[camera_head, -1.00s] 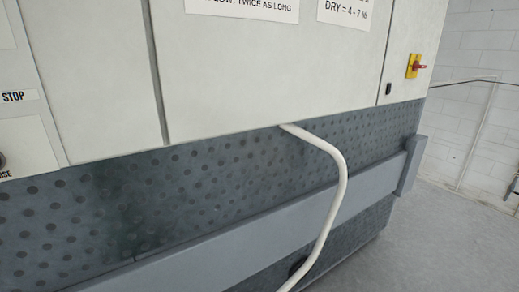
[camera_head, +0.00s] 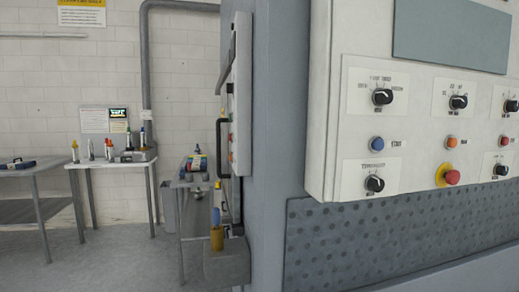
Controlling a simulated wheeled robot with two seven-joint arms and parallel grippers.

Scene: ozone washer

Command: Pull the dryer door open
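A large machine fills the right side of the head view, with a pale control panel (camera_head: 420,120) of black knobs and coloured buttons above a dark dotted lower panel (camera_head: 390,232). A grey side wall (camera_head: 281,120) forms its left edge. Past that edge, a narrow white panel with coloured buttons (camera_head: 233,125) shows nearly edge-on, with a dark handle-like bar (camera_head: 219,150) beside it. I cannot tell whether this bar belongs to the dryer door, and no door is clearly recognisable. Neither of my grippers is in view.
A small table (camera_head: 192,184) with bottles stands left of the edge-on panel. A white-topped table (camera_head: 110,163) with several bottles and a grey table (camera_head: 30,170) stand along the white brick wall. A grey box (camera_head: 227,262) sits low beside the machine. Open floor lies at lower left.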

